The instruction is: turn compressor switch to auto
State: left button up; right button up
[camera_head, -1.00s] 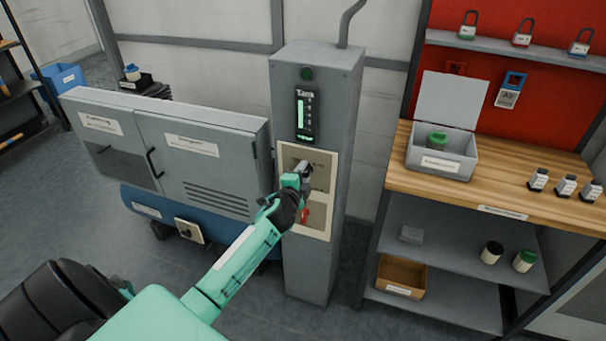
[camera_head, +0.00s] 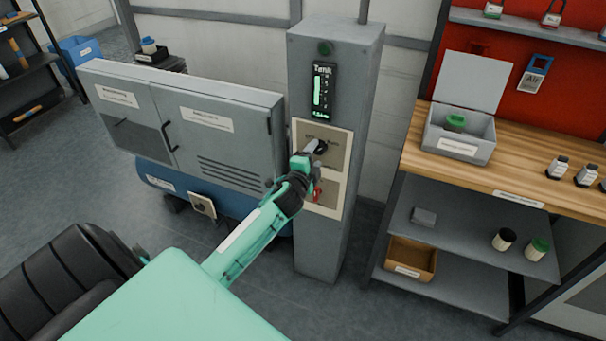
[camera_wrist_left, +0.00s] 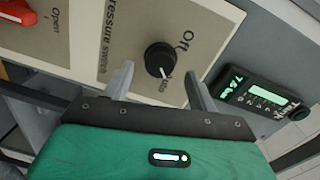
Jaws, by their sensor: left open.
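In the head view the knob (camera_head: 321,147) shows on the upper plate of the grey column (camera_head: 335,245). My left gripper (camera_wrist_left: 160,82) is open, with one finger on each side of the knob and a visible gap to each; in the head view it (camera_head: 312,150) is at the plate. My right gripper is not in view.
A red handle (camera_head: 317,190) sits on the lower plate, also at the upper left in the wrist view. A lit tank gauge (camera_head: 322,92) is above the switch. A grey cabinet (camera_head: 200,140) stands left, and a wooden-topped bench (camera_head: 480,180) with shelves stands right.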

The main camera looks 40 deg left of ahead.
pick_arm(q)
jog(key=b+v, duration=0.1)
jog(key=v, duration=0.9)
jog(key=shift+s+d, duration=0.15)
jog(key=shift+s, duration=0.2)
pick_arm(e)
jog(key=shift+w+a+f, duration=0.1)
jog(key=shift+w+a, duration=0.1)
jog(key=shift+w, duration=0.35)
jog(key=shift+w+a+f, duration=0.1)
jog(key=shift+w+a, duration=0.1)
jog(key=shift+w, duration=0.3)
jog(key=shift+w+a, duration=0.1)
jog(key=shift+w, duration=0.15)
